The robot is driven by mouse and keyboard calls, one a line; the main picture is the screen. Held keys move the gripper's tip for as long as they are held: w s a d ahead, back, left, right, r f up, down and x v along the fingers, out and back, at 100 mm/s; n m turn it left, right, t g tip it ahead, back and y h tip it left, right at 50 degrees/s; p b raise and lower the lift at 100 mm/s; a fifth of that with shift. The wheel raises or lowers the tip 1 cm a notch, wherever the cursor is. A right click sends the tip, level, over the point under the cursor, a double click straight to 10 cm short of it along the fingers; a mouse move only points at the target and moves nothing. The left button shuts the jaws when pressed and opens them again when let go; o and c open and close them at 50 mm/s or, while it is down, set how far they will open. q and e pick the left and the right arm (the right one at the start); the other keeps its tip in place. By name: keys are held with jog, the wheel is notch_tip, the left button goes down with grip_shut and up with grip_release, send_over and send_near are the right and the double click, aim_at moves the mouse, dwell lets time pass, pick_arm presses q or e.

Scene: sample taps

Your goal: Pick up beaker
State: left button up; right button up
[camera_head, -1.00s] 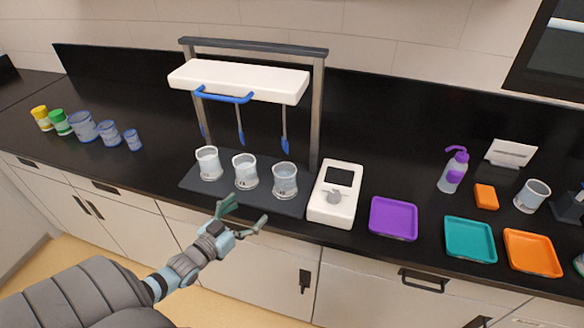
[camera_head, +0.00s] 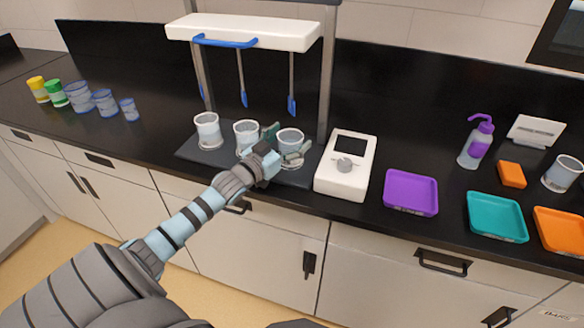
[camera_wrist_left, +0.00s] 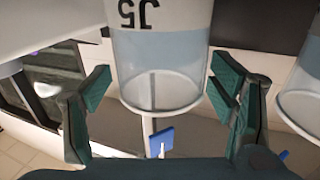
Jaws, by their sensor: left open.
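Three clear beakers stand upright in a row on a dark base (camera_head: 188,153) in the head view: a left one (camera_head: 208,131), a middle one (camera_head: 244,133) and a right one (camera_head: 290,138). My left gripper (camera_head: 283,145) is open at the right beaker, with one finger on its left and one at its front right. In the left wrist view, a beaker marked J5 (camera_wrist_left: 160,70) lies between the open fingers (camera_wrist_left: 160,100), with gaps visible on both sides. Part of another beaker (camera_wrist_left: 303,95) shows at the right edge. My right gripper is out of view.
A white overhead beam (camera_head: 240,30) with blue paddles (camera_head: 292,105) hangs above the beakers. A white device (camera_head: 345,178) stands close to the right. Purple (camera_head: 411,195), teal (camera_head: 497,218) and orange (camera_head: 562,230) trays lie farther right. Cups stand at far left.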

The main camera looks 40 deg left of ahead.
pick_arm(q)
jog(key=shift+f, duration=0.1)
jog(key=shift+r, duration=0.2)
jog(key=c, duration=1.4)
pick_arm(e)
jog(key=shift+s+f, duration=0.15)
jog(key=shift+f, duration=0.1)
pick_arm(q)
jog(key=shift+r, duration=0.1)
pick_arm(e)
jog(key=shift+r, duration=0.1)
